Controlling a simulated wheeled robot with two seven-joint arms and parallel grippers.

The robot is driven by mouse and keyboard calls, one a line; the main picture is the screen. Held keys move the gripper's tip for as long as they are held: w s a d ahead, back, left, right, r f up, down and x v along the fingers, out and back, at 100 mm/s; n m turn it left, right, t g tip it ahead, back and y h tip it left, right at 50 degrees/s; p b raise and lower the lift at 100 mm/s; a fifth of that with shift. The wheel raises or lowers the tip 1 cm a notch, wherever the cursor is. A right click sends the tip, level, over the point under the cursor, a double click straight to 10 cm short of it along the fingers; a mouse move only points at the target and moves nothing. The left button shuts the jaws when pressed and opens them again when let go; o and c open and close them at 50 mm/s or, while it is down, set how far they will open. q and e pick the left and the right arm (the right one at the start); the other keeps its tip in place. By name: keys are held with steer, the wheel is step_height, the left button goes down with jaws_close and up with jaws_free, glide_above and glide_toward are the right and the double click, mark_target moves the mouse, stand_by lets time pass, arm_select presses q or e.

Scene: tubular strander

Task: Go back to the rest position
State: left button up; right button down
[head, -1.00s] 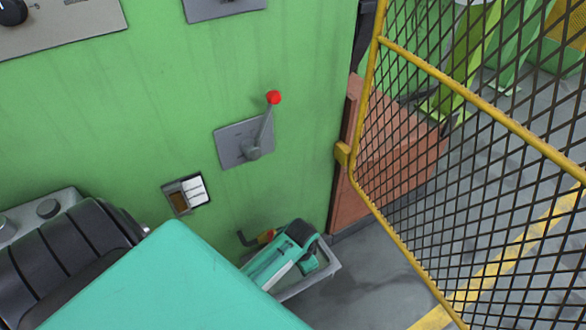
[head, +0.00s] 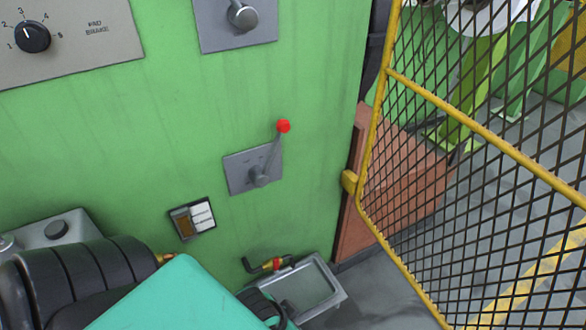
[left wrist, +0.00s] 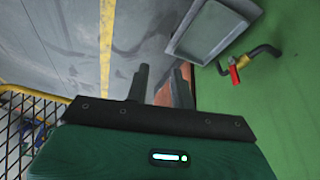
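My left gripper (left wrist: 161,72) shows in the left wrist view with its two dark fingers apart and nothing between them. It points past the grey tray toward the floor and touches nothing that I can see. In the head view my teal left arm covers the bottom, and its fingers are hidden or out of frame. My right gripper is in neither view.
A green machine wall carries a red-knobbed lever (head: 284,126), a black dial (head: 33,37) and a switch box (head: 192,219). Low down are a grey tray (head: 338,297) and a red-handled valve (head: 277,263). A yellow mesh guard (head: 484,122) stands right.

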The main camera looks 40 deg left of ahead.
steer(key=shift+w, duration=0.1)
